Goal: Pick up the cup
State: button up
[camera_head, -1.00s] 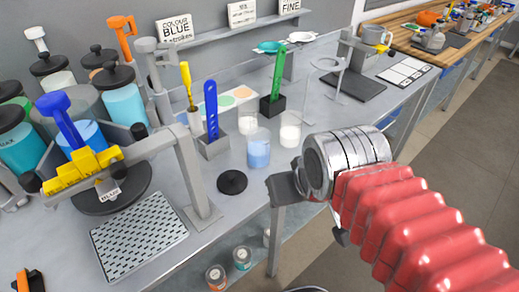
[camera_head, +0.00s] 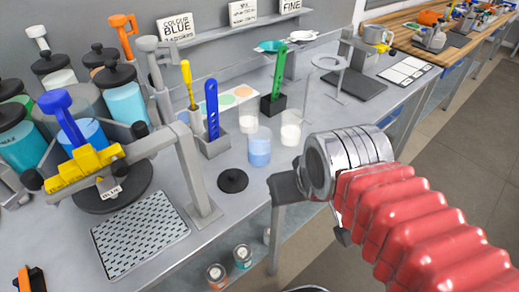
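Several clear cups stand upright on the grey bench. The front one (camera_head: 259,148) holds blue liquid. Another cup (camera_head: 290,128) holds white contents, and a clearer cup (camera_head: 248,117) stands behind the blue one. I cannot tell which one the task means. My gripper (camera_head: 288,186) shows as a dark grey part at the end of my silver wrist, by the bench's front edge. It is to the lower right of the blue cup and appears apart from it. My wrist hides most of the gripper, so its opening cannot be seen.
A black round lid (camera_head: 233,180) lies in front of the cups. Blue (camera_head: 211,110) and green (camera_head: 278,75) tools stand in holders behind. A grey stand (camera_head: 190,165) and perforated tray (camera_head: 138,233) are to the left. Two small jars (camera_head: 242,256) (camera_head: 216,276) sit below the bench edge.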

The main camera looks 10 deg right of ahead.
aim_at(258, 137)
jog(key=k, duration=0.5)
jog(key=u, duration=1)
jog(key=k, duration=0.5)
jog(key=u, duration=0.35)
jog(key=i, duration=0.5)
jog(key=z, duration=0.05)
